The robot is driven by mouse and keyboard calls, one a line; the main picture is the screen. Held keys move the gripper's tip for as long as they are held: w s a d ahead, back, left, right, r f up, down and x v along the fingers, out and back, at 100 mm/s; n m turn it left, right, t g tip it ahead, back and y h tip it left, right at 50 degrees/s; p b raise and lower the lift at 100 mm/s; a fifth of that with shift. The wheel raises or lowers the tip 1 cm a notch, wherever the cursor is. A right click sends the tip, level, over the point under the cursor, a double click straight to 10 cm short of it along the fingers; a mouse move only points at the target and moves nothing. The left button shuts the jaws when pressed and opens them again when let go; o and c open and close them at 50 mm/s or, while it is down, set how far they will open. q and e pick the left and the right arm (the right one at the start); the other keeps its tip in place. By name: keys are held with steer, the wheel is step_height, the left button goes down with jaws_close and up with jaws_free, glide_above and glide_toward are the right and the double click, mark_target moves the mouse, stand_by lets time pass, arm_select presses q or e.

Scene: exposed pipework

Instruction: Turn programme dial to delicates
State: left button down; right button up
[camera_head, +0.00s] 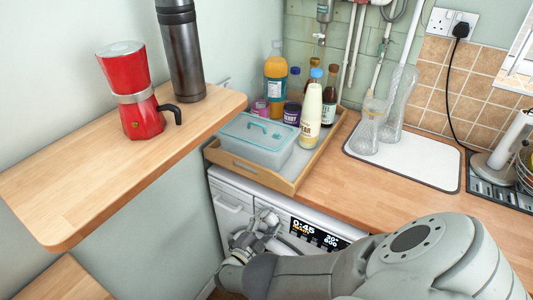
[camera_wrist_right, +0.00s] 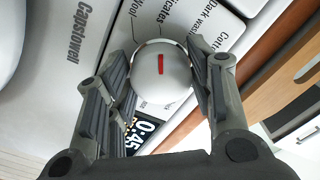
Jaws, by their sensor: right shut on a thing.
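The programme dial (camera_wrist_right: 163,85) is a round white knob with a red mark, on the front panel of a white washing machine (camera_head: 229,205). In the right wrist view the mark points up the picture, toward the part-hidden labels ending "icates" and "Wool"; I cannot tell exactly which it lines up with. "Dark wash" and "Cotton" are printed to the right. My right gripper (camera_head: 262,226) is shut on the dial, one finger on each side. In the head view the gripper hides the dial. The lit display (camera_wrist_right: 145,136) reads 0:45. My left gripper is not in view.
A wooden worktop (camera_head: 345,205) lies over the machine, with a wooden tray (camera_head: 283,186) of bottles and a lidded box at its edge. A wooden shelf (camera_head: 60,195) at left carries a red moka pot (camera_head: 130,90) and a dark flask (camera_head: 181,55).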

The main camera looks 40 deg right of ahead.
stand_by(0.4)
steer(key=o, duration=1)
steer(key=shift+o, duration=0.2)
